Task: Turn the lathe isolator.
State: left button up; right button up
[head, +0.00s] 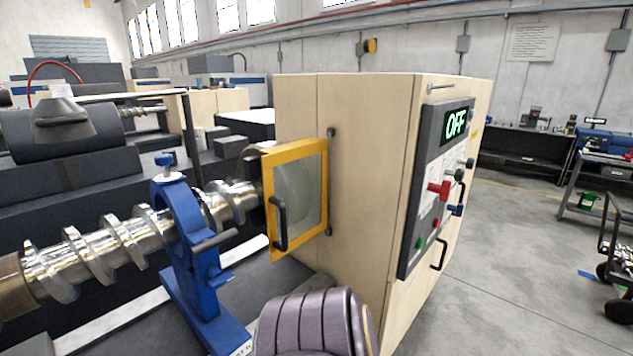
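The lathe's tan headstock cabinet (368,170) stands in the middle of the head view. A dark control panel (432,140) is on its right-hand face, seen at a steep angle. A display (456,124) at the panel's top reads OFF in green. A red handle (438,190) sticks out of the panel, with a blue handle (455,210) to its lower right. Black knobs (460,175), a green button (420,243) and a red button (436,223) are also there. No label marks which control is the isolator. Neither of my grippers is in view.
A yellow-framed guard (297,240) with a black handle projects left of the cabinet. A blue steady rest (185,250) surrounds a shiny screw shaft (95,250). A purple ribbed shape (310,325) fills the bottom middle.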

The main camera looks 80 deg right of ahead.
aim_at(444, 189)
jog(key=z, duration=3.7)
